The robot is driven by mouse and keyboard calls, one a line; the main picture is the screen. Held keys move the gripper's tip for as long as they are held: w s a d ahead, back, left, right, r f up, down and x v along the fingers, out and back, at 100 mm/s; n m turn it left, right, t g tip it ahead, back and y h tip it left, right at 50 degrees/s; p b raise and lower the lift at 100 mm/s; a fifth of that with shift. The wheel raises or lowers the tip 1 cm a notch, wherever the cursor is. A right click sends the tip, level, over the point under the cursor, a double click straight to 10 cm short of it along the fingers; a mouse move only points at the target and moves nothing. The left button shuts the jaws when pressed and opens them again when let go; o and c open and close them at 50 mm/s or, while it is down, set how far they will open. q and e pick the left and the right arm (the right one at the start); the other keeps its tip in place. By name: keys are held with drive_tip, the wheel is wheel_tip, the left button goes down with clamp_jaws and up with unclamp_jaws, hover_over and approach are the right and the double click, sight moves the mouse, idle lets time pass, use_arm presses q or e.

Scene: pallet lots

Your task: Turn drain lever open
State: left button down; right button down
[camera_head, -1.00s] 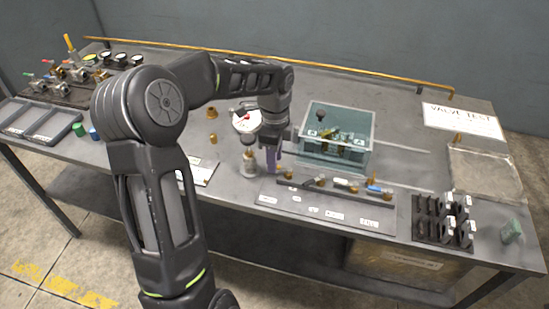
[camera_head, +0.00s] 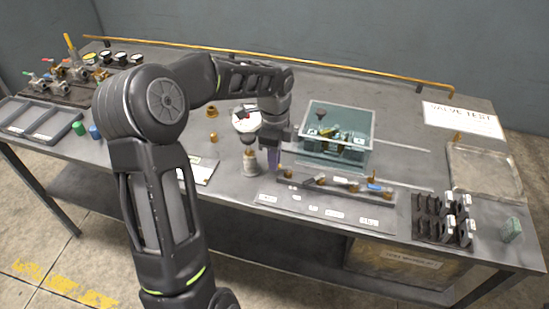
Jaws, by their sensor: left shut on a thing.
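My left gripper (camera_head: 274,154) points down at the front middle of the bench, left of the clear teal tank (camera_head: 347,158). The tank holds brass parts and stands apart from the fingertips. A metal cylinder with a brass top (camera_head: 250,172) stands just left of the gripper. My right gripper is out of view.
A rail of small valves with a blue lever (camera_head: 375,187) lies right of the gripper. A black rack (camera_head: 428,228) and a clear tray (camera_head: 485,185) are at the right. Gauges and valves (camera_head: 75,72) fill the far left. The bench behind the tank is mostly clear.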

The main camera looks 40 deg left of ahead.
use_arm(q)
drive_tip(key=shift+s+n, duration=0.1)
drive_tip(key=shift+n, duration=0.3)
drive_tip(key=n, duration=0.1)
drive_tip(key=s+n+b, duration=0.1)
drive_tip(key=n, duration=0.1)
drive_tip(key=shift+d+n+b, duration=0.3)
drive_tip(key=shift+d, duration=0.05)
drive_tip(key=n, duration=0.2)
drive_tip(key=s+d+n+b, duration=0.1)
drive_tip(key=n, duration=0.1)
drive_tip(key=shift+d, duration=0.15)
drive_tip(key=n, duration=0.1)
drive_tip(key=d+n, duration=0.1)
drive_tip(key=n, duration=0.1)
drive_tip(key=n+b, duration=0.1)
drive_tip(key=n, duration=0.1)
drive_tip(key=shift+s+d, duration=0.15)
drive_tip(key=shift+d, duration=0.1)
drive_tip(key=n, duration=0.1)
drive_tip(key=d+n, duration=0.1)
drive_tip(key=n, duration=0.2)
drive_tip(key=shift+d+n+b, duration=0.3)
drive_tip(key=shift+b, duration=0.05)
drive_tip(key=c, duration=1.5)
unclamp_jaws()
drive_tip(key=shift+o, duration=0.2)
